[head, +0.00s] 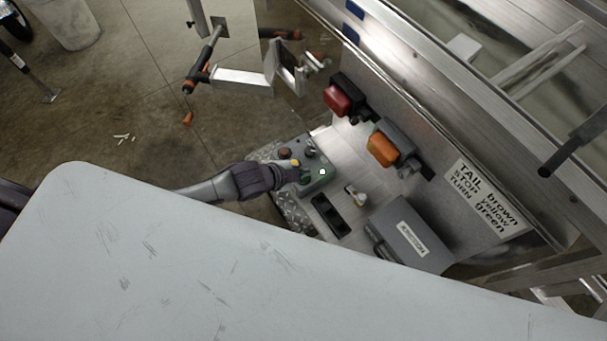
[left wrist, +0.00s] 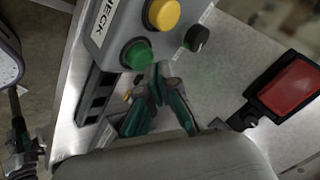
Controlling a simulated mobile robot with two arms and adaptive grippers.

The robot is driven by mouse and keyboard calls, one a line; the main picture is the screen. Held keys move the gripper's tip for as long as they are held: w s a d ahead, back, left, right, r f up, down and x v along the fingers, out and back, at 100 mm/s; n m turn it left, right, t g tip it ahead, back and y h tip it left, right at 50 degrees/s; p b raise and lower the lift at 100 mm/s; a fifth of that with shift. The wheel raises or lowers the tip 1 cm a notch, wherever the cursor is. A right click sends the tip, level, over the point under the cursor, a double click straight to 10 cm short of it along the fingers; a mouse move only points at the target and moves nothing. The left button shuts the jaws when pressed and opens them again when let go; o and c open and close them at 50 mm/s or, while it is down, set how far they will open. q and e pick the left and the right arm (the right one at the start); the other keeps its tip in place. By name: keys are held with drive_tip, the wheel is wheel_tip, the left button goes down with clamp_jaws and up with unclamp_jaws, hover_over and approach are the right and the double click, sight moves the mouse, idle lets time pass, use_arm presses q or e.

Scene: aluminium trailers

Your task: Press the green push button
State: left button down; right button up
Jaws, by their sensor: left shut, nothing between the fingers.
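The green push button (left wrist: 136,54) sits on a grey control box (left wrist: 112,28) in the left wrist view, beside a yellow button (left wrist: 163,14) and a black knob (left wrist: 196,38). In the head view the control box (head: 327,167) stands on the metal bench, with the green button largely hidden by my gripper. My left gripper (head: 296,173) is shut and empty, right at the box. In the left wrist view its fingertips (left wrist: 162,70) are close beside the green button; I cannot tell whether they touch it. My right gripper is not in view.
A red lamp (head: 338,100) and an orange lamp (head: 382,149) are on the panel behind the bench. A grey case (head: 412,236) and a black switch block (head: 330,215) stand to the right of the box. A metal trailer frame fills the upper right.

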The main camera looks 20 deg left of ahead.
use_arm(q)
drive_tip(key=shift+f, duration=0.3)
drive_tip(key=shift+f, duration=0.3)
idle(0.4)
drive_tip(key=shift+r, duration=0.1)
drive_tip(key=shift+r+p, duration=0.65)
drive_tip(key=shift+r, duration=0.1)
wheel_tip(320, 180, up, 6)
drive_tip(key=p, duration=0.6)
drive_tip(key=shift+d, duration=0.1)
